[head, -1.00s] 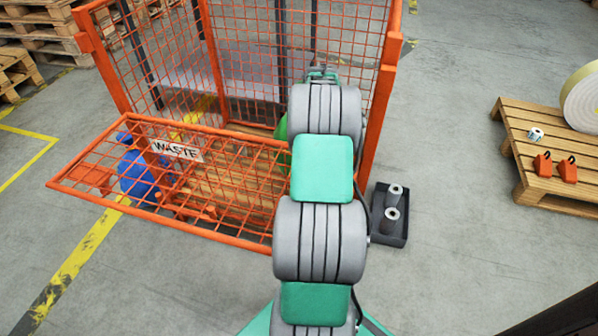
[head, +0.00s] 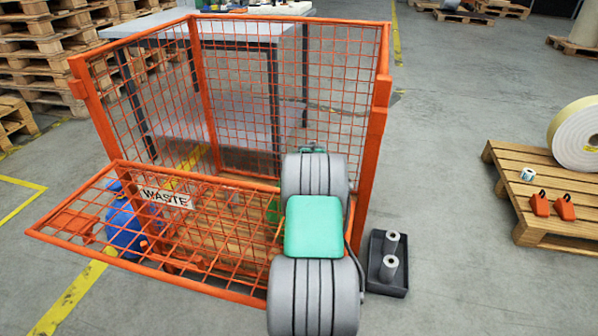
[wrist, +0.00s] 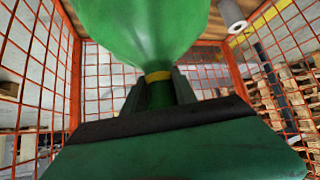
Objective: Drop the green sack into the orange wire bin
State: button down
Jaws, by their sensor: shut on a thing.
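The orange wire bin (head: 377,130) has tall mesh walls and a front panel with a WASTE sign, folded outward and down. The green sack (wrist: 140,25) fills the upper middle of the wrist view, its neck tied with a yellow band. My gripper (wrist: 160,88) is shut on that neck. Orange mesh stands on both sides of it in the wrist view. In the head view only a small green part of the sack (head: 273,210) shows beside my arm, seen through the mesh. My arm hides the gripper there.
A blue sack (head: 124,226) shows through the folded panel at left; I cannot tell what it rests on. A dark tray (head: 388,285) with grey rolls stands right of the bin. A pallet (head: 515,178) with a large roll and orange items is farther right. Floor between is clear.

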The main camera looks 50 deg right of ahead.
jog(key=shift+d+f+b, duration=0.1)
jog(key=shift+f+b, duration=0.2)
jog(key=shift+w, duration=0.1)
jog(key=c, duration=1)
grip_release()
jog(key=shift+f, duration=0.15)
jog(key=shift+r, duration=0.3)
jog(key=p+v, duration=0.3)
jog(key=v, duration=0.5)
jog(key=shift+p, duration=0.35)
jog(key=shift+r, duration=0.1)
